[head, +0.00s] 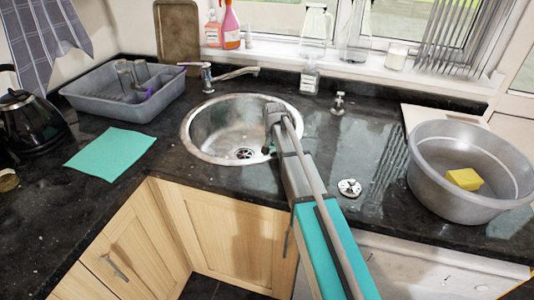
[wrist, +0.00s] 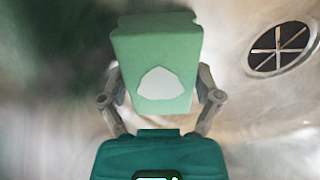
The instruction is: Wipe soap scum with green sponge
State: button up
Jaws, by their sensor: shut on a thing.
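My gripper (wrist: 157,92) is shut on a green sponge (wrist: 155,50), with one finger on each side of it. A pale rounded patch (wrist: 164,84) shows on the sponge's near face; I cannot tell whether it is soap scum, foam or a mark. In the head view my gripper (head: 270,140) reaches over the right part of the round steel sink (head: 215,152), and the sponge is hidden there. The drain (wrist: 281,48) lies to the right of the sponge in the wrist view. I cannot tell if the sponge touches the metal.
A faucet (head: 215,76) stands behind the sink. A grey dish rack (head: 100,95) and a teal cloth (head: 110,153) lie left. A grey basin (head: 430,178) with a yellow sponge (head: 465,179) stands right. A round metal plug (head: 349,187) lies on the counter right of my arm.

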jog(key=shift+s+d+f, duration=0.1)
jog(key=shift+s+d, duration=0.1)
jog(key=shift+d, duration=0.3)
jog(key=shift+a+r+p, duration=0.1)
jog(key=shift+r+p, duration=2.9)
jog(key=shift+p, duration=0.05)
jog(key=shift+r, duration=0.15)
jog(key=shift+r+p, duration=1.4)
jog(key=shift+p, duration=0.1)
